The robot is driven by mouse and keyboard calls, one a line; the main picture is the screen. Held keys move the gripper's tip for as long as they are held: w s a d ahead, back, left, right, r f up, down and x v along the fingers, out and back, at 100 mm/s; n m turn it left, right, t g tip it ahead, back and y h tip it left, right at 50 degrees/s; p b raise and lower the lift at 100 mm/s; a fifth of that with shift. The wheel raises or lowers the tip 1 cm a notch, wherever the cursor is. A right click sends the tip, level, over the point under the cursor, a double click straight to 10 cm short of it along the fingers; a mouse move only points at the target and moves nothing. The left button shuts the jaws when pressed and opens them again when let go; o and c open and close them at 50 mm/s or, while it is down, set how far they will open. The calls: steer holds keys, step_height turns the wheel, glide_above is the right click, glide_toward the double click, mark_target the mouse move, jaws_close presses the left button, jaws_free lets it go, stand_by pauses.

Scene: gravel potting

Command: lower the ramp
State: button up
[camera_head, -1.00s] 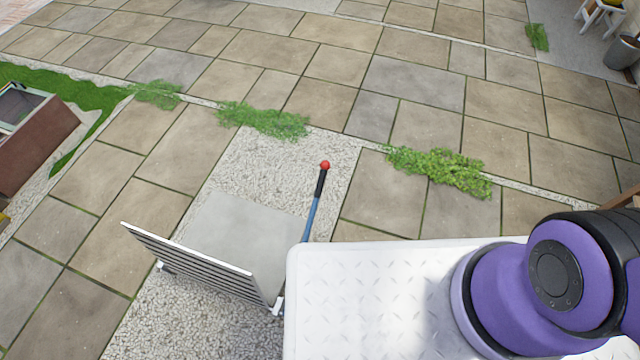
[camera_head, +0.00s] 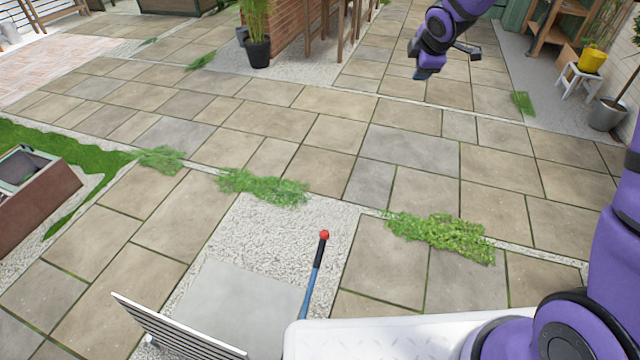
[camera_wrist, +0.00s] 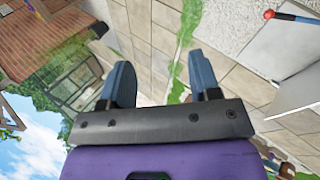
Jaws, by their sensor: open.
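A slatted panel (camera_head: 175,330), which looks like the ramp, stands tilted up at the lower left of the head view, beside a flat grey plate (camera_head: 240,295). A lever with a blue shaft (camera_head: 310,290), black grip and red knob (camera_head: 323,235) leans up just right of the plate. The red knob (camera_wrist: 268,14) also shows at the upper right of the wrist view. My gripper (camera_head: 447,62) is raised at the top of the head view, well away from the lever. Its two blue-grey fingers (camera_wrist: 160,82) are apart, with nothing between them.
My white deck covers the bottom right of the head view. Green plant tufts (camera_head: 440,237) grow along the paving joints. A planter box (camera_head: 40,205) stands at left, a potted plant (camera_head: 258,52) at the back, and a white stool (camera_head: 580,85) at right. The middle paving is clear.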

steer(key=w+a+f+n+y, duration=0.1)
steer(key=w+a+f+n, duration=0.25)
steer(key=f, duration=0.55)
steer(key=w+a+f+n+y, duration=0.1)
steer(key=w+a+f+n, duration=0.2)
steer(key=f, duration=0.6)
steer(key=n+g+y, duration=0.6)
steer(key=n+y, duration=0.1)
steer(key=n, duration=0.8)
glide_toward(320, 254)
steer(key=x, duration=1.1)
steer(key=shift+w+d+f, duration=0.2)
steer(key=shift+w+d, duration=0.15)
steer(key=shift+w, duration=0.05)
jaws_close()
